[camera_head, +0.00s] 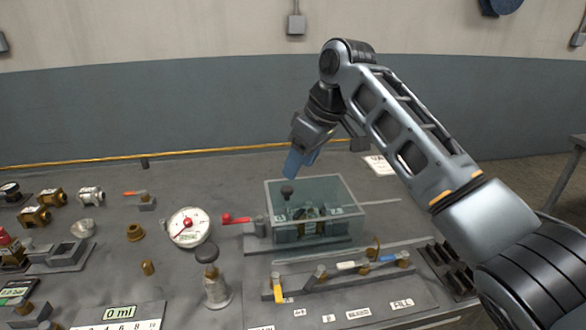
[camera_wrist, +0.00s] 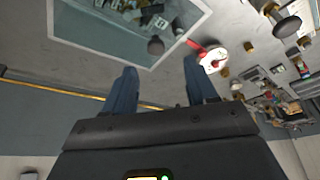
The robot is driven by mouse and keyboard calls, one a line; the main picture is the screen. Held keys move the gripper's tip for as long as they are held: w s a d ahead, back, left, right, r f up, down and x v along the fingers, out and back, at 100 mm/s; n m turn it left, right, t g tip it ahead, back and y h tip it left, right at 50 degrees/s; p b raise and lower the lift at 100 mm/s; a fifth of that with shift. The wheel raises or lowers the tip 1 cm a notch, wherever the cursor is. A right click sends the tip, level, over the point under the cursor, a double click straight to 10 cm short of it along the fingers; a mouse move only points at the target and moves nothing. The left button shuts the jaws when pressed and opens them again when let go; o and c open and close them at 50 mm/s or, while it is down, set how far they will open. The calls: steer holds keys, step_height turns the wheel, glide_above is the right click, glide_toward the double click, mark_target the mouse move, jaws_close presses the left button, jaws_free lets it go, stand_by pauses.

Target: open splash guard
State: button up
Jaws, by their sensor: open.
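The splash guard (camera_head: 340,190) is a clear box-shaped cover over a fixture in the middle of the bench, and it looks closed. A dark round knob (camera_head: 287,190) stands at its left part. In the wrist view the guard's clear panel (camera_wrist: 105,28) fills the upper left, with the knob (camera_wrist: 155,46) near its lower edge. My gripper (camera_head: 298,163) is above the guard's back left, its blue fingers pointing down and apart. In the wrist view the open gripper (camera_wrist: 162,82) has nothing between its fingers, and the knob appears beyond them, not touched.
A red-handled lever (camera_head: 236,219) and a round gauge (camera_head: 188,227) are left of the guard. A dark-knobbed metal post (camera_head: 213,285) stands in front left. A rail with coloured levers (camera_head: 345,266) lies in front. A yellow line (camera_head: 150,157) runs behind.

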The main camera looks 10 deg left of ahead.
mark_target(288, 188)
steer(key=x, duration=0.5)
steer(key=p+x, duration=0.1)
steer(key=x, duration=0.1)
steer(key=shift+w+f, duration=0.3)
steer(key=shift+w, duration=0.2)
steer(key=shift+c, duration=0.3)
jaws_close()
